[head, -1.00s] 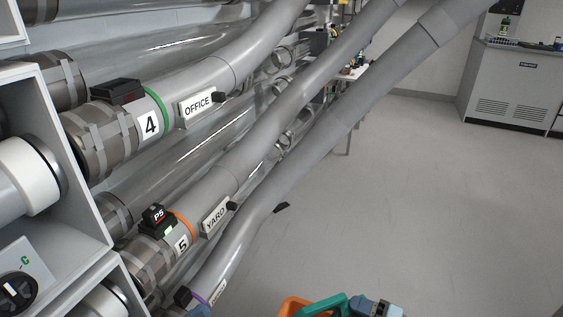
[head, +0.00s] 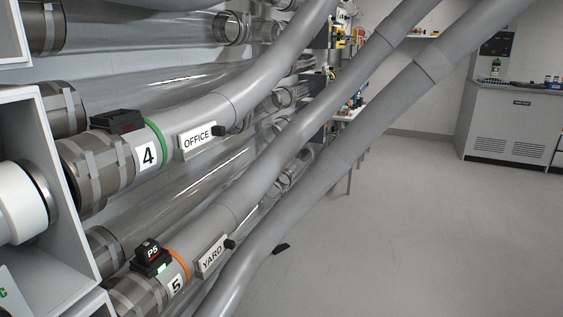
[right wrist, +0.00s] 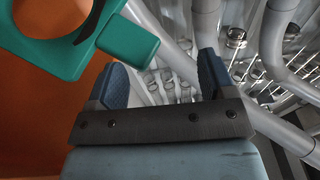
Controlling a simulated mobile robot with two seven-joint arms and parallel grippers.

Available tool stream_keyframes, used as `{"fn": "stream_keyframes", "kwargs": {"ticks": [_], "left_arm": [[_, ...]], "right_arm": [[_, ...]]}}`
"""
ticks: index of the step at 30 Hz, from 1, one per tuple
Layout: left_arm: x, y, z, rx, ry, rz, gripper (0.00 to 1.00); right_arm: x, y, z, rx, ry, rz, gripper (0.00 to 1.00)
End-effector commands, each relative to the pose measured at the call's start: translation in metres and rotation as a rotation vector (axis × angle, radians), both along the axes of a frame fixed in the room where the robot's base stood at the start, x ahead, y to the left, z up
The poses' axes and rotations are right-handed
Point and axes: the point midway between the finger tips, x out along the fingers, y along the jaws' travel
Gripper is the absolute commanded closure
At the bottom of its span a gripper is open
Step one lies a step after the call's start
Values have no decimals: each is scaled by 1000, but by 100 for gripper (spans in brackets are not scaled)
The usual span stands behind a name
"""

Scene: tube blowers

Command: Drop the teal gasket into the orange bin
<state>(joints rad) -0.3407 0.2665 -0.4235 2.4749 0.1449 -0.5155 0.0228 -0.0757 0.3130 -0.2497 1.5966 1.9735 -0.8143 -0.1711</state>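The teal gasket (right wrist: 50,50) is at the upper left of the right wrist view, a flat frame with a round opening and a block-like tab. The orange bin (right wrist: 35,120) fills the left side behind it, and orange shows through the opening. The tab reaches past the orange, beside the left finger; I cannot tell whether the gasket rests on the bin or is inside it. My right gripper (right wrist: 162,68) is open, its blue-padded fingers apart with nothing between them. The head view shows neither gasket, bin nor grippers.
In the head view, grey tubes labelled OFFICE (head: 197,139) and YARD (head: 212,256) slant up to the right. A white cabinet (head: 25,130) stands at left. A grey console (head: 510,120) stands at the back right. The floor (head: 430,230) at right is clear.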

Motion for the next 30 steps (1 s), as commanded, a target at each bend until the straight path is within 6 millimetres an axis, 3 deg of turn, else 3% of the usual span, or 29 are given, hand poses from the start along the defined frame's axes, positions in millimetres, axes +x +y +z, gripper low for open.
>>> {"fn": "stream_keyframes", "kwargs": {"ticks": [11,24,30], "left_arm": [[0,0,3,-4,7,-2,57],[-11,-7,-3,-72,138,-2,57],[-15,-8,-2,-90,150,3,57]], "right_arm": [[-5,-10,1,-1,2,-1,24],[-52,-91,2,-1,3,-2,24],[-65,-114,1,0,1,0,24]]}}
